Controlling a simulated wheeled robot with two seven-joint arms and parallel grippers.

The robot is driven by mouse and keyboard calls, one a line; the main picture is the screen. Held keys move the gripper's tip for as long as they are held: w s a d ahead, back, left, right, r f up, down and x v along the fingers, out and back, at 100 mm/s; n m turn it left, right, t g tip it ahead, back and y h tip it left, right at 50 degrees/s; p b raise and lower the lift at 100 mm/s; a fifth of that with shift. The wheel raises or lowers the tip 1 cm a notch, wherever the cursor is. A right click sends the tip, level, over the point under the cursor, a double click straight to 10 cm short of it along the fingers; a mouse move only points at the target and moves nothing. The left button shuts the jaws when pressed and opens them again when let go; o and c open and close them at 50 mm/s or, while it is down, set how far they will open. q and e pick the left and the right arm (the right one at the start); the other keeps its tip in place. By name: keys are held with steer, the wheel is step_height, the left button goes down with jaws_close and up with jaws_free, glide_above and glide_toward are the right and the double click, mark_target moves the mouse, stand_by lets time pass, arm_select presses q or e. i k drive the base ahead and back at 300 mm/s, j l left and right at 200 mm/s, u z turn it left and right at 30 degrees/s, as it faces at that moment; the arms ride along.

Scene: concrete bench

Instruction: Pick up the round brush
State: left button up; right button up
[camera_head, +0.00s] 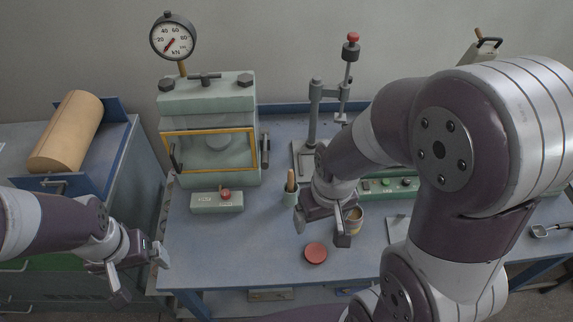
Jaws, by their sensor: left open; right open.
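A wooden handle (291,180) stands upright in a small grey-green cup (291,197) near the middle of the bench. It could be the round brush's handle; whatever head it has is hidden inside the cup. My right gripper (321,229) is open and empty, pointing down just right of the cup. My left gripper (140,276) is open and empty, low at the left, by the bench's left edge.
A press with a yellow-framed window (208,150) and a control box with a red button (217,201) stand left of the cup. A metal stand (314,115) is behind. My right arm hides much of the right side. The front left bench top (225,250) is clear.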

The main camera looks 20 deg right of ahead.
mark_target(290, 174)
steer(key=z, duration=1.75)
steer(key=u, duration=1.1)
steer(key=i+l+z, duration=0.2)
steer(key=i+z, duration=0.15)
